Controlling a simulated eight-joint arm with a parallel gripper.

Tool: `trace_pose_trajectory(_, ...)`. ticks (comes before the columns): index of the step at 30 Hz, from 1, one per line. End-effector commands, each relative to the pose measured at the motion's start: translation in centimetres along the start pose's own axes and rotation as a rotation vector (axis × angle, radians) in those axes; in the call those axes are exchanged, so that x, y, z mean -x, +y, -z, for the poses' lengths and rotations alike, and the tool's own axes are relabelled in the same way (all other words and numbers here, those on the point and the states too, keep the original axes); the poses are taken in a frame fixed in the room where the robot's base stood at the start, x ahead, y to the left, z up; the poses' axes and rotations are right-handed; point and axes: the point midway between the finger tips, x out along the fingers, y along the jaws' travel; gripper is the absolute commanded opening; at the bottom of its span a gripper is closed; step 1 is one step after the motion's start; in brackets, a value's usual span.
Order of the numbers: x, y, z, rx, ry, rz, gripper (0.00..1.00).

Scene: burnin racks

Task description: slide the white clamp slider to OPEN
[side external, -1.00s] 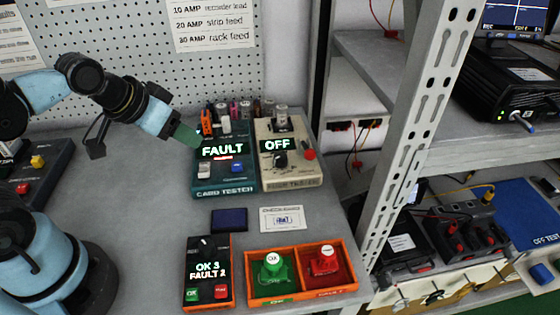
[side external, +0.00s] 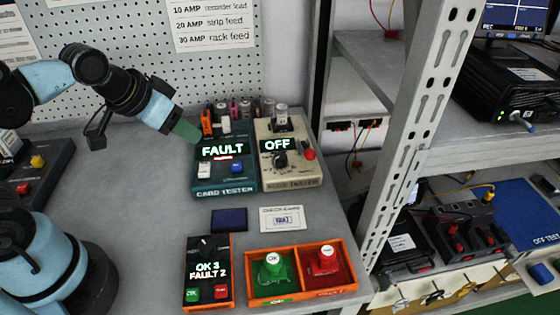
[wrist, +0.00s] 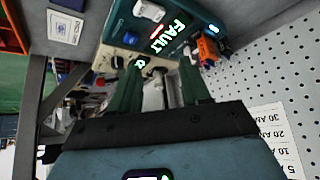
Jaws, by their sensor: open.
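The teal card tester (side external: 225,181) reads FAULT, with a white switch (side external: 204,170) and a blue button (side external: 237,167) on its front. My gripper (side external: 187,132) is at the tester's back left corner, above the bench, with nothing seen held. In the wrist view, my gripper (wrist: 160,88) has its two green fingers apart, with the tester (wrist: 130,30) beyond them. The fingers partly hide the tester's back edge.
The beige fuse tester (side external: 292,178) reading OFF stands against the card tester's right side. In front are an orange bin (side external: 300,248) with green and red stamps and a counter box (side external: 208,270). A pegboard (side external: 130,45) is behind.

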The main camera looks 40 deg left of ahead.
Motion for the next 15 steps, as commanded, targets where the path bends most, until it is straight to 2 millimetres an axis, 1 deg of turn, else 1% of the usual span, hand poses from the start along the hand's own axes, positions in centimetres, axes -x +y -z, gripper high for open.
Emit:
trace_pose_trajectory(4,0.3,-0.7,2.7,-0.094,-0.075,0.002,0.47)
trace_pose_trajectory(8,0.1,-1.4,5.4,-0.202,-0.16,-0.007,0.47)
trace_pose_trajectory(11,-0.3,-2.0,7.2,-0.285,-0.225,-0.023,0.47)
trace_pose_trajectory(15,-1.4,-3.0,9.7,-0.397,-0.314,-0.056,0.47)
